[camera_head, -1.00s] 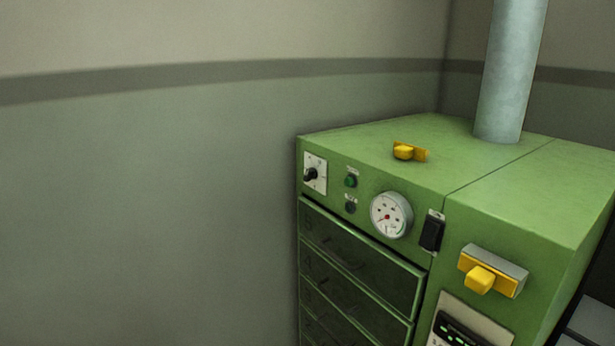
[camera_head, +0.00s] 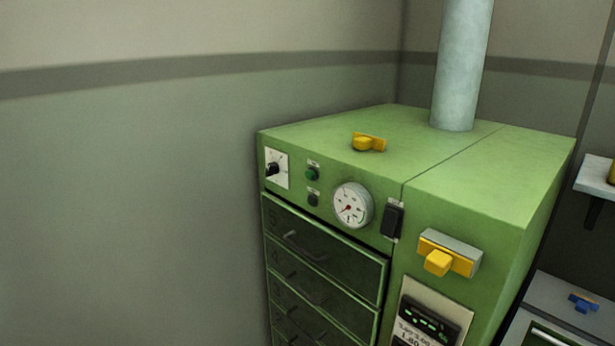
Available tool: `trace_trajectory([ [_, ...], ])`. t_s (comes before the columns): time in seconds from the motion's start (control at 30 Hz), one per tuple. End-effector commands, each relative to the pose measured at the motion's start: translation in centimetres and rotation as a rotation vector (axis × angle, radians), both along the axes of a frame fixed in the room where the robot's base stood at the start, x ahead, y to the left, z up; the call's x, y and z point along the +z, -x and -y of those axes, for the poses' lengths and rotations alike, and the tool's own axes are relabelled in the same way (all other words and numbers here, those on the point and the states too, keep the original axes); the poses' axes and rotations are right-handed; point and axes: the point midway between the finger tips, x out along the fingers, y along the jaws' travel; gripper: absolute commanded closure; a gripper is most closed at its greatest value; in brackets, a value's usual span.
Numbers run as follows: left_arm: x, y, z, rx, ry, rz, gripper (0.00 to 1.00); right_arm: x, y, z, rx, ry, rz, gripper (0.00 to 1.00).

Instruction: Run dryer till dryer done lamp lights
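The green dryer cabinet (camera_head: 440,165) stands in the corner of the room. Its front has a black rotary knob on a white plate (camera_head: 277,168), a green lamp or button (camera_head: 312,174) with a dark round one (camera_head: 313,200) below it, and a round white gauge (camera_head: 352,205) with a red centre. A black switch (camera_head: 393,220) is right of the gauge. I cannot tell whether either small round part is lit. Dark drawers (camera_head: 322,250) with handles fill the front below. A display panel (camera_head: 430,322) shows green lit marks. Neither gripper is in view.
A yellow latch (camera_head: 368,142) lies on the dryer's top, and another yellow handle (camera_head: 440,262) is on its front. A grey pipe (camera_head: 461,70) rises from the top. A shelf (camera_head: 597,177) and a grey unit with a blue handle (camera_head: 583,302) are at right.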

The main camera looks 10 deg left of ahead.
Motion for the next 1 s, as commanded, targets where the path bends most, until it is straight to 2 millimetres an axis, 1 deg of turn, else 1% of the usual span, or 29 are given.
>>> trace_trajectory([
  [0.03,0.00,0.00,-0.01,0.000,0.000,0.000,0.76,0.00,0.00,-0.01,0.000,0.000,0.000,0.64],
  [0.07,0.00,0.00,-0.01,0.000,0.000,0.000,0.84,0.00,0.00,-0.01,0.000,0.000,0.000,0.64],
  [0.1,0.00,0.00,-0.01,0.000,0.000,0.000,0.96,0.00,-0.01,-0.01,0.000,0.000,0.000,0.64],
  [0.13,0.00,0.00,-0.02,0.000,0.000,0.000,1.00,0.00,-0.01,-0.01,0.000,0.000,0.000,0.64],
  [1.0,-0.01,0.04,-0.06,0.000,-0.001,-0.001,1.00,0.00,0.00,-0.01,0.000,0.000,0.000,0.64],
])
